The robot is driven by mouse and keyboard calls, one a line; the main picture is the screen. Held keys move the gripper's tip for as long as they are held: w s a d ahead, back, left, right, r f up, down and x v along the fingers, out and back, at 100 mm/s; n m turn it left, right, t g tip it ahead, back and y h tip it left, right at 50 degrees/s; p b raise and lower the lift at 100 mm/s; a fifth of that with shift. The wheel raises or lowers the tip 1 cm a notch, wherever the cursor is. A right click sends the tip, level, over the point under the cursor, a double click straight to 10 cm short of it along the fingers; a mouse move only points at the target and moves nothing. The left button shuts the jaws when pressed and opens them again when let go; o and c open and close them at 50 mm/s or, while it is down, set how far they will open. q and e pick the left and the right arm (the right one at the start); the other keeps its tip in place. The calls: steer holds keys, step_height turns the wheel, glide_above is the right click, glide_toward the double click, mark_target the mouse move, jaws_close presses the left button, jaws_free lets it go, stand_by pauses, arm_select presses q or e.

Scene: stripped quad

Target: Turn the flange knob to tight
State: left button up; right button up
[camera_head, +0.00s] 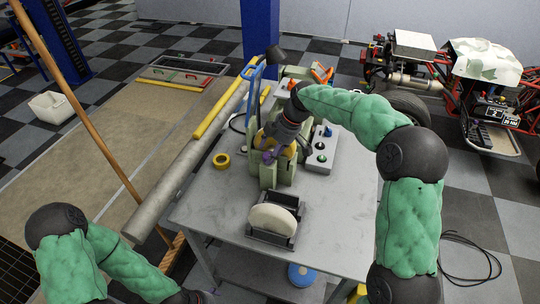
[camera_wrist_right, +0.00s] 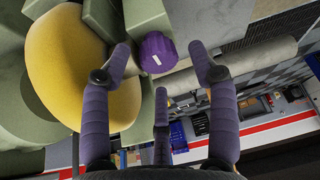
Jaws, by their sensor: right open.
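The flange knob (camera_wrist_right: 157,52) is a short purple cylinder with a white mark on its face. In the right wrist view it sits beside a large yellow disc (camera_wrist_right: 60,65) on a green machine body. My right gripper (camera_wrist_right: 162,68) is open, with the knob showing between its spread fingertips. I cannot tell whether any finger touches the knob. In the head view my right gripper (camera_head: 270,143) is at the green machine (camera_head: 285,171) on the table, and its wrist hides much of the area.
The grey table (camera_head: 215,200) also carries a yellow tape roll (camera_head: 221,161), a holder with a pale disc (camera_head: 272,219) at the front, and a button box (camera_head: 321,150) to the right. A long grey pipe (camera_head: 185,165) and a yellow bar (camera_head: 218,108) lie along the left side.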

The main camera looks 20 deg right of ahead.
steer(key=shift+w+a+f, duration=0.15)
steer(key=shift+a+f, duration=0.1)
steer(key=shift+f, duration=0.4)
steer(key=c, duration=1.1)
